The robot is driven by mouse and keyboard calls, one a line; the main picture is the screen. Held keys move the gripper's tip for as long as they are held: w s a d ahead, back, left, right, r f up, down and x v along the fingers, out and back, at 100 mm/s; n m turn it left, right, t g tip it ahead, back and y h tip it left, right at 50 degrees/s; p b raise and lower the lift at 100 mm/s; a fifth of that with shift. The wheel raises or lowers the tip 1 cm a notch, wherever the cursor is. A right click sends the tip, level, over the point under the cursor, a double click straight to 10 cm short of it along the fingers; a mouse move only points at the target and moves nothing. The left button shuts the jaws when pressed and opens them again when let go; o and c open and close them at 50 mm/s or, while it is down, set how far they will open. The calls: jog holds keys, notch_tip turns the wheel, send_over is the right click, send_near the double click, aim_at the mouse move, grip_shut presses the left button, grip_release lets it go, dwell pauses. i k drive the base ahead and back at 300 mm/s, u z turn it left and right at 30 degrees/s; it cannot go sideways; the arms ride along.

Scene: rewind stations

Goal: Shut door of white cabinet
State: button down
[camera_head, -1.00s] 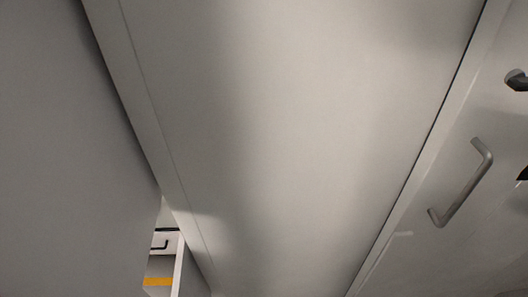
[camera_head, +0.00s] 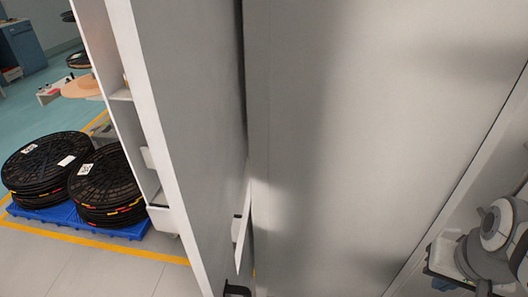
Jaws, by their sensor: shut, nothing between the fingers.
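A large pale grey-white cabinet panel (camera_head: 370,130) fills the middle and right of the head view, very close. To its left stands another tall white panel (camera_head: 195,120), seen nearly edge-on, with a dark gap between the two. Small white shelves or bins (camera_head: 160,195) show on its left side. A dark handle (camera_head: 237,290) shows at its bottom, cut by the frame edge. I cannot tell for certain which panel is the door, or how far it stands open.
At the left, stacks of black reels (camera_head: 105,187) sit on a blue pallet (camera_head: 120,230), inside a yellow floor line (camera_head: 135,253). A blue cabinet (camera_head: 22,45) stands far back. Grey and white rounded parts (camera_head: 490,240) show at lower right. Floor at lower left is clear.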

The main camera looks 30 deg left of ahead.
aim_at(183, 63)
jog(key=z, duration=0.75)
jog(key=k, duration=0.65)
jog(key=u, duration=2)
